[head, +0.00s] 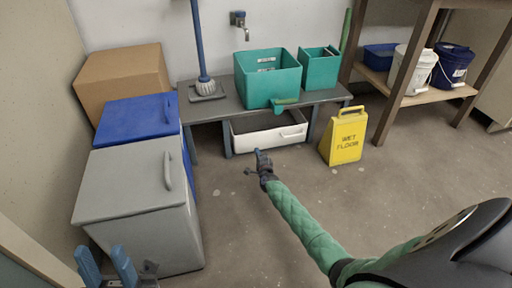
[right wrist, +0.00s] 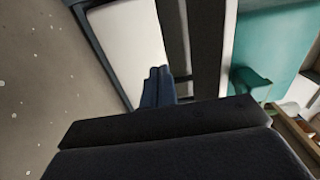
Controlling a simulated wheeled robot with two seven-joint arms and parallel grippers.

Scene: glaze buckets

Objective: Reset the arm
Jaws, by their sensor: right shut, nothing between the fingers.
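My right arm, in a green quilted sleeve, reaches from the lower right of the head view toward the low bench. My right gripper (head: 258,154) is just in front of the white drawer (head: 262,138) under the bench. It is shut and empty; its blue fingertips (right wrist: 158,86) lie together in the right wrist view, with the white drawer face (right wrist: 128,45) beyond them. I cannot tell whether they touch it. My left gripper (head: 104,268) is at the lower left of the head view, its two blue fingers apart, beside the grey bin (head: 150,225).
Two teal buckets (head: 268,78) (head: 319,67) stand on the bench (head: 225,108). A yellow wet floor sign (head: 344,136) stands right of the drawer. A blue bin (head: 137,117) and a cardboard box (head: 120,75) are at left. A wooden shelf (head: 418,93) holds white and blue buckets. The middle floor is clear.

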